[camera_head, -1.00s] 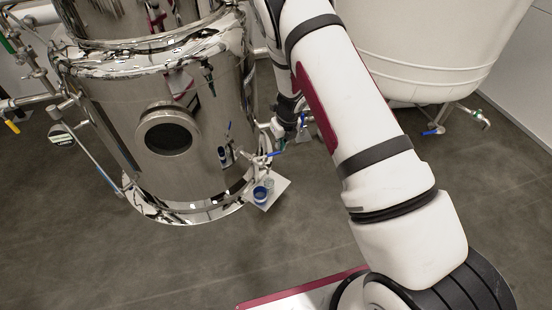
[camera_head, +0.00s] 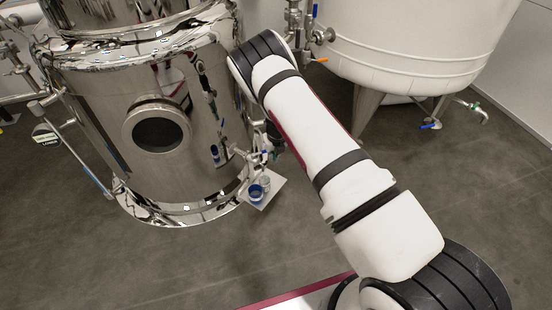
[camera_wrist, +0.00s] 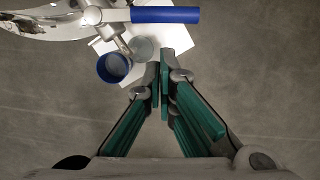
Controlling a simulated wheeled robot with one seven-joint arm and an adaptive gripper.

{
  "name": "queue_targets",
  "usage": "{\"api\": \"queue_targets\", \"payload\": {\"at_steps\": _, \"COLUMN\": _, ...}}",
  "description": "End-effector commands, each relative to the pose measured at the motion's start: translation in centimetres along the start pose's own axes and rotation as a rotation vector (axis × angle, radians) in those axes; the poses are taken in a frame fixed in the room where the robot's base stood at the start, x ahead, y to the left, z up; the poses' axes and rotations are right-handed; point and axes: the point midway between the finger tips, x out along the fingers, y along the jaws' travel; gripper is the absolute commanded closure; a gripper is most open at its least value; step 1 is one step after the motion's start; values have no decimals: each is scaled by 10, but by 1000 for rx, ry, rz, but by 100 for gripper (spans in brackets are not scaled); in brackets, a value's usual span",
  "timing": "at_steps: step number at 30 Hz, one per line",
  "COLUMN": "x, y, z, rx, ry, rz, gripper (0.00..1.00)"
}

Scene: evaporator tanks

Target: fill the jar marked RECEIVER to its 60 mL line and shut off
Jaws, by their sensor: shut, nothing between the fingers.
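My gripper (camera_wrist: 163,75) is shut and empty, its green-padded fingers together in the wrist view. Just beyond the fingertips is a small valve with a blue lever handle (camera_wrist: 166,15), lying across the picture; it also shows in the head view (camera_head: 265,154). Below the valve, a blue-rimmed jar (camera_wrist: 113,67) and a clear jar (camera_wrist: 142,48) stand side by side on a white shelf (camera_wrist: 178,38). In the head view the blue jar (camera_head: 256,193) sits on the shelf beside the steel tank. I cannot read any RECEIVER mark, 60 mL line or liquid level.
The polished steel tank (camera_head: 190,168) with a round port fills the left. Pipes with a tag run along the far left. The grey floor in front is clear.

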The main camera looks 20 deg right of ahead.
Motion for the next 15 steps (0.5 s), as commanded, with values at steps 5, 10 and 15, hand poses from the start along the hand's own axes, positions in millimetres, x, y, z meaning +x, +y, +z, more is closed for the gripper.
{"api": "queue_targets", "payload": {"at_steps": 5, "x": 7, "y": -1, "z": 12, "rx": 1, "ry": 2, "rz": 0, "gripper": 100}}
{"api": "queue_targets", "payload": {"at_steps": 10, "x": 7, "y": -1, "z": 16, "rx": 1, "ry": 2, "rz": 0, "gripper": 100}}
{"api": "queue_targets", "payload": {"at_steps": 15, "x": 7, "y": -1, "z": 15, "rx": 1, "ry": 2, "rz": 0, "gripper": 100}}
